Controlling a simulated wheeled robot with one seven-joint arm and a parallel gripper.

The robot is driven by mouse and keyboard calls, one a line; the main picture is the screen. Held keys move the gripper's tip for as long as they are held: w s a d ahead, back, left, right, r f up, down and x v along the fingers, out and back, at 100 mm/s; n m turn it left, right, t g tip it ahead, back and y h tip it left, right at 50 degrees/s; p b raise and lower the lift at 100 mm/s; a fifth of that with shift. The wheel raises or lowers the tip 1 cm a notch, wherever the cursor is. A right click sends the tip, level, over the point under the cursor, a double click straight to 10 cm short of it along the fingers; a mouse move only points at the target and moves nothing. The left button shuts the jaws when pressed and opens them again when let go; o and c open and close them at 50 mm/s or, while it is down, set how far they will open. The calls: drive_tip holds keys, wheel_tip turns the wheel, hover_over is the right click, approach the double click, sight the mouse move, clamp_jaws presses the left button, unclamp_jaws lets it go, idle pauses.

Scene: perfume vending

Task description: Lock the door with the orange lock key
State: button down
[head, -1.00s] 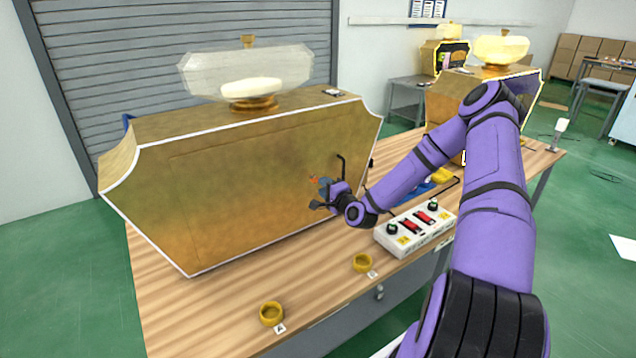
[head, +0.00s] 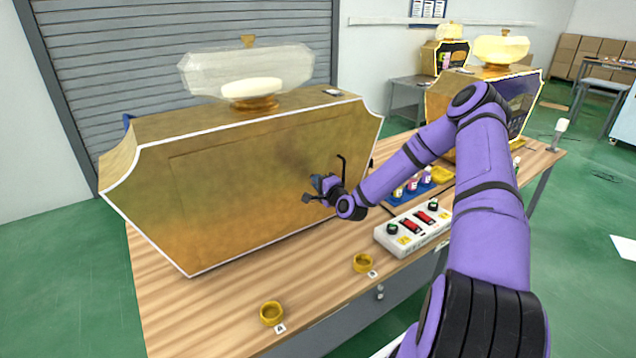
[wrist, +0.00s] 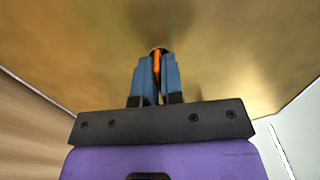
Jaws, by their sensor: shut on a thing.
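The gold door panel (head: 230,195) of the large perfume machine is closed and faces me in the head view. It also fills the upper part of the wrist view (wrist: 90,45). My gripper (head: 318,188) is at the panel's right part, beside the dark door handle (head: 342,168). In the wrist view my gripper (wrist: 157,75) is shut on the orange lock key (wrist: 156,63), a thin orange strip between the blue fingers. The key's tip is at a small round lock (wrist: 158,49) on the panel. I cannot tell how deep it is inserted.
A white control box (head: 413,230) with red switches and dark knobs stands right of the gripper. Small bottles stand on a blue tray (head: 423,189) behind my arm. Two yellow rings (head: 271,312) lie near the table's front edge.

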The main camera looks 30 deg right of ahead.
drive_tip(key=shift+n, duration=0.3)
drive_tip(key=n, duration=1.2)
drive_tip(key=shift+n, duration=2.6)
drive_tip(key=c, duration=1.3)
unclamp_jaws()
drive_tip(key=shift+s, duration=0.1)
